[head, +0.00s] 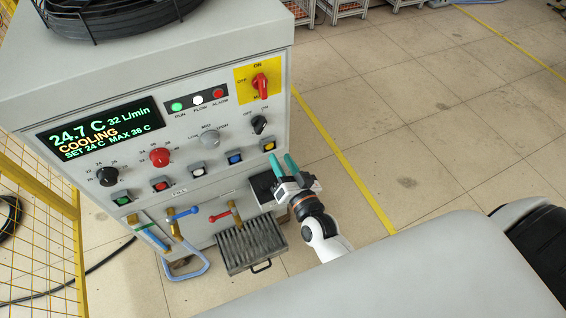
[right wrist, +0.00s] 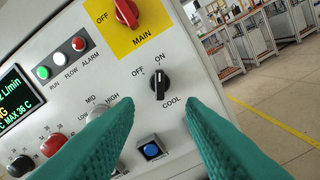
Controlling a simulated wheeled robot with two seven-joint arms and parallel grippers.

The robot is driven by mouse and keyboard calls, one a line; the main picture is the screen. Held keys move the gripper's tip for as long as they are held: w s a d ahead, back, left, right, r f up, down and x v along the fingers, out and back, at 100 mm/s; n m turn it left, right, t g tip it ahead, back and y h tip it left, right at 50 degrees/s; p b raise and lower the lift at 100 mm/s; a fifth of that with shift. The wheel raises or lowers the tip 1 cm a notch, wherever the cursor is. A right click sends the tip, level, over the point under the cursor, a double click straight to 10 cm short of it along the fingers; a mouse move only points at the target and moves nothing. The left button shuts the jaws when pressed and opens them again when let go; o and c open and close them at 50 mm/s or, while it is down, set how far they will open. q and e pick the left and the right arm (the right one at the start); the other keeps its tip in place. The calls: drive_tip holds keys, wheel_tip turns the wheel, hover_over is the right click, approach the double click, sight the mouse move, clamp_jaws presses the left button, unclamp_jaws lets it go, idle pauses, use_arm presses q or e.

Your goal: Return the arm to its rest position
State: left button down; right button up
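My right gripper (head: 281,161) is in front of the lower right of the grey machine's front panel (head: 225,150). Its teal fingers are apart with nothing held between them, and they also show spread in the right wrist view (right wrist: 158,102). The black COOL knob (head: 259,124) is above the fingertips in the head view. In the right wrist view the COOL knob (right wrist: 160,84) sits beyond the gap, its pointer upward near ON. The fingers look clear of it. My left gripper is not in view.
The display (head: 100,130) reads 24.7 C, 32 L/min, COOLING. The red main switch (head: 260,86) is on a yellow plate. A grey slotted tray (head: 250,245) juts out low at the front. A yellow mesh fence (head: 40,235) stands left. Open tiled floor lies right.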

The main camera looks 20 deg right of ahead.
idle(0.4)
drive_tip(key=s+f+n+g+y, duration=0.15)
drive_tip(key=s+f+g, duration=0.45)
drive_tip(key=f, duration=0.9)
drive_tip(key=s+f+n+g+h, duration=0.1)
drive_tip(key=s+f+n+g, duration=0.2)
drive_tip(key=s+f, duration=0.8)
drive_tip(key=s+d+f+n+g, duration=0.2)
drive_tip(key=s+f+g, duration=0.2)
drive_tip(key=s+f, duration=0.4)
drive_tip(key=s+d+f+n+g+h, duration=0.1)
drive_tip(key=s+d+f+g, duration=0.2)
drive_tip(key=s+f, duration=0.6)
drive_tip(key=s+g, duration=0.1)
drive_tip(key=s, duration=0.3)
drive_tip(key=shift+s+d+n, duration=0.3)
drive_tip(key=shift+s+n, duration=0.05)
